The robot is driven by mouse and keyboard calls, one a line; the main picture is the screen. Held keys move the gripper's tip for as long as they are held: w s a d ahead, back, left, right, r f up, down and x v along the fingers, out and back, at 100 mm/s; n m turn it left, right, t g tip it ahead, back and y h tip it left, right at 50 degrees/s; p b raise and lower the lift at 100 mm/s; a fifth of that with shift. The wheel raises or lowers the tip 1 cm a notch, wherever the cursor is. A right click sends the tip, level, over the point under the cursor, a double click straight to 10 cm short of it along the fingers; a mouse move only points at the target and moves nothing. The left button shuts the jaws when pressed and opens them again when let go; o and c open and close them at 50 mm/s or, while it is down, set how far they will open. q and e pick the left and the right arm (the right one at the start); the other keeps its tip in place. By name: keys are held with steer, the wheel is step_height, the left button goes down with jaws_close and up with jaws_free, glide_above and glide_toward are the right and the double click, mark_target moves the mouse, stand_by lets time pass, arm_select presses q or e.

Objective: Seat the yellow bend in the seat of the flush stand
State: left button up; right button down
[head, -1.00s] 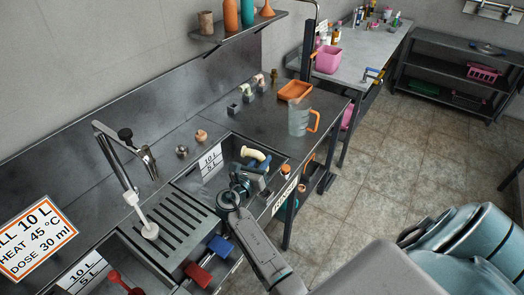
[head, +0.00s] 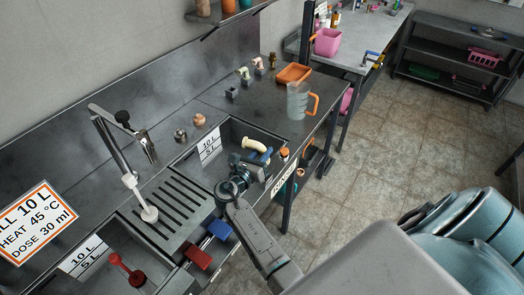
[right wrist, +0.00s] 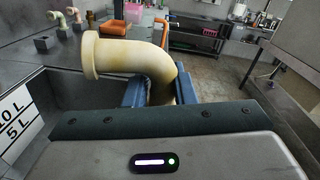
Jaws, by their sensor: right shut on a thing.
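The yellow bend (head: 254,144) is a pale yellow curved pipe with a flared end. My right gripper (head: 264,157) is shut on it and holds it over the sink at the bench's right part. In the right wrist view the bend (right wrist: 135,57) stands between the blue fingers (right wrist: 160,92), its flared end pointing left. The flush stand seems to be the row of small dark blocks at the back of the bench. The nearest block (head: 232,93) looks empty; others carry a pale bend (head: 243,74) and a pinkish bend (head: 258,64). My left gripper is not in view.
A clear jug (head: 298,101) with an orange handle and an orange tray (head: 294,74) stand right of the blocks. Bench between sink and blocks is clear.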

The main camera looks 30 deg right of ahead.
steer(key=shift+f+b, duration=1.1)
steer(key=shift+f, duration=0.9)
steer(key=shift+p, duration=0.65)
steer(key=shift+f+b, duration=1.25)
steer(key=shift+f, duration=0.65)
steer(key=c, duration=1.1)
jaws_free()
steer(key=shift+f, duration=0.1)
